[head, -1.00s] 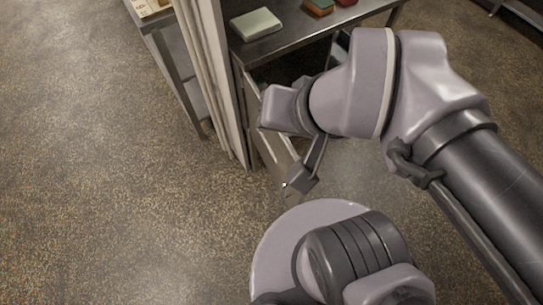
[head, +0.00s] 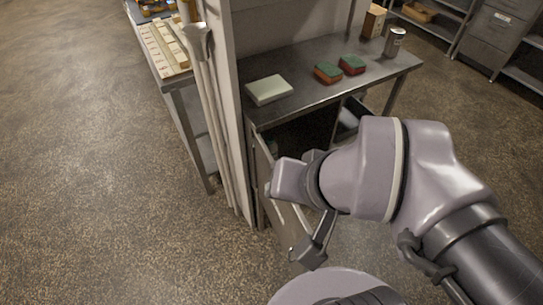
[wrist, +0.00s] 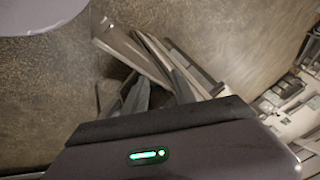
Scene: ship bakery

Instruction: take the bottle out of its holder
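No bottle in a holder can be clearly made out. A small greenish thing (head: 272,147) shows just inside the open cabinet door (head: 262,160), partly hidden, and I cannot tell what it is. My gripper points down beside this door, mostly hidden by my arm in the head view. In the wrist view my gripper (wrist: 160,92) has its two dark fingers apart, with the edge of a grey panel (wrist: 128,47) just beyond them. I see nothing held between the fingers.
A steel table (head: 312,93) stands over the dark cabinet opening. A white post (head: 236,125) stands left of the cabinet. The floor at left is clear.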

